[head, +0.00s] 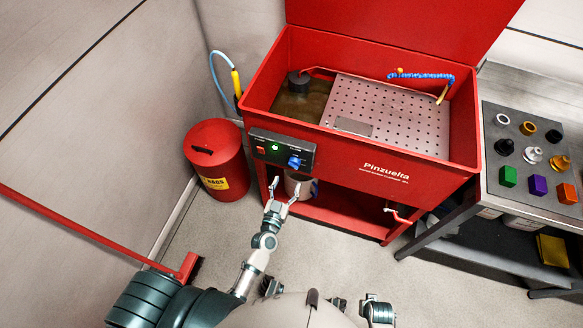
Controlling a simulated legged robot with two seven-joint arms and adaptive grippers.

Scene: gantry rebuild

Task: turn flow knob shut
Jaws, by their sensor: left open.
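The blue flow knob (295,162) sits on the right part of the dark control panel (282,150) on the front of the red parts washer (340,172). I cannot read its exact setting. My left gripper (282,186) is open and empty, with its fingers spread. In the picture it is just below the panel and the knob, apart from the knob. My right gripper cannot be made out; only a piece of my right arm shows at the bottom edge.
A green light (274,148) and a red switch (261,150) are left of the knob. A red rag bin (217,160) stands left of the washer. A workbench (490,187) with coloured parts stands right.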

